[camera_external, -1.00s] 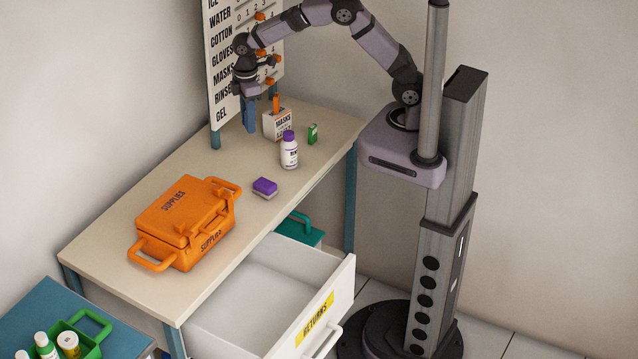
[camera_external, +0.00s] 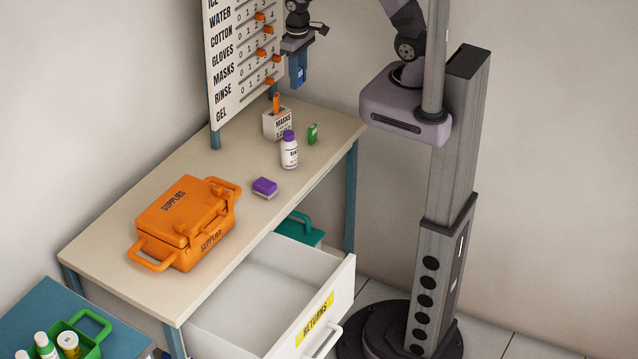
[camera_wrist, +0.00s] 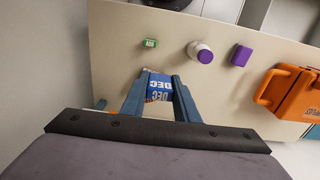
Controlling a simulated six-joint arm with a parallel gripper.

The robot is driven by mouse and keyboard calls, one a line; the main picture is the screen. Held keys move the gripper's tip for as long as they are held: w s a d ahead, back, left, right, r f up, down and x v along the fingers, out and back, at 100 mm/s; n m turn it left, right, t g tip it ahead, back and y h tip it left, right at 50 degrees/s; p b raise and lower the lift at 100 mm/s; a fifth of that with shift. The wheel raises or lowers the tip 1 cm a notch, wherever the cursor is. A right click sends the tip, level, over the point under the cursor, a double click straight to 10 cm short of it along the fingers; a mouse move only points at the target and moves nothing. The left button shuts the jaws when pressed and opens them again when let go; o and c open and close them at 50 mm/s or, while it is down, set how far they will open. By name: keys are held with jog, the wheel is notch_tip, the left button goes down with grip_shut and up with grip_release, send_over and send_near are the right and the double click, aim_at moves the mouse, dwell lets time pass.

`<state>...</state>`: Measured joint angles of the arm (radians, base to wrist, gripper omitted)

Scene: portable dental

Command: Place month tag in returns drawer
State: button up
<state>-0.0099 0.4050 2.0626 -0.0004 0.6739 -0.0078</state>
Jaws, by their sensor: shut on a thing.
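My gripper (camera_external: 298,68) is shut on the blue month tag, up in the air above the back right part of the desk, beside the board. In the wrist view the month tag (camera_wrist: 158,86) shows white "DEC" lettering between the two blue fingers of the gripper (camera_wrist: 160,88). The returns drawer (camera_external: 330,318) is pulled open at the front of the desk, with a yellow "RETURNS" label. Its white inside looks empty. The gripper is well above and behind the drawer.
On the desk (camera_external: 115,252) stand an orange supplies case (camera_external: 180,220), a purple-topped block (camera_external: 265,187), a white bottle with purple cap (camera_external: 289,152), a small green box (camera_external: 313,134) and a white masks box (camera_external: 275,125). The pegged board (camera_external: 228,95) rises at the back.

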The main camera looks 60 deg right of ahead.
jog(key=s+a+f+n+b, duration=0.3)
jog(key=a+f+n+b, duration=0.2)
jog(key=a+b, duration=0.2)
jog(key=s+a+f+n+b, duration=0.3)
jog(key=a+f+n+b, duration=0.2)
jog(key=a, duration=0.6)
jog(key=s+a+f+n+b, duration=0.3)
jog(key=a+f+n+b, duration=0.2)
jog(key=a+f+b, duration=0.2)
jog(key=shift+a+f+n+b, duration=0.2)
jog(key=shift+a+n+b, duration=0.2)
jog(key=shift+a+b, duration=0.8)
jog(key=s+a+f+n+b, duration=0.6)
jog(key=s+a+f+b, duration=0.25)
jog(key=s+a, duration=0.2)
jog(key=m+b, duration=0.4)
jog(key=b, duration=0.1)
send_over(267, 318)
notch_tip(267, 318, down, 7)
jog(key=shift+f, duration=4.9)
jog(key=shift+f, duration=0.1)
